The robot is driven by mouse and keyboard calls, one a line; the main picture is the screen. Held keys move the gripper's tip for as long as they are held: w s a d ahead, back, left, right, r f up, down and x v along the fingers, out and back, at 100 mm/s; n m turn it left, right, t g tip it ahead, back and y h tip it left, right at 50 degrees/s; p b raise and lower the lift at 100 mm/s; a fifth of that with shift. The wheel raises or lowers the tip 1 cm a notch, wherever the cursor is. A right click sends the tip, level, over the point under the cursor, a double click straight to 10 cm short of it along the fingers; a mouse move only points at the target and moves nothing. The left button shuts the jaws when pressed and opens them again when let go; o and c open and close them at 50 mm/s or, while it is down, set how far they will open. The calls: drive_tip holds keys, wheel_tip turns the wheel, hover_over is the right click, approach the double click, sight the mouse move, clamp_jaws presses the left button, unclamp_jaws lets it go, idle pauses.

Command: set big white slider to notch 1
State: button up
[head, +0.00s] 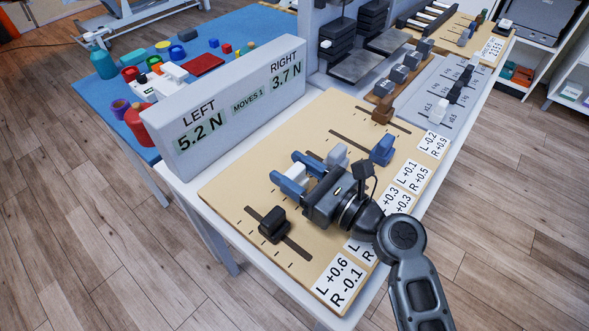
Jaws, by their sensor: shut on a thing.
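The big white slider (296,172) stands on the tan slider board (222,191), toward the far end of its row. My gripper (297,173) comes in from the lower right, and its two blue fingers are shut on the white slider from either side. The gripper body and wrist cover most of this slider's slot and tick marks, so I cannot tell which notch it is at. The grey-white slider (338,155) stands just beyond the fingers.
A black slider (273,226) stands nearer, a blue slider (383,150) and a brown slider (383,112) farther. Behind the board, a display box (235,108) reads LEFT 5.2 N, RIGHT 3.7 N, MOVES 1. Labels with L and R values line the right edge.

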sight(299, 175)
clamp_jaws()
drive_tip(key=p+v, duration=0.2)
drive_tip(key=v, duration=0.4)
drive_tip(key=shift+d, duration=0.1)
drive_tip(key=o, duration=0.6)
unclamp_jaws()
drive_tip(key=shift+b+v, duration=0.45)
drive_tip(key=shift+v, duration=3.45)
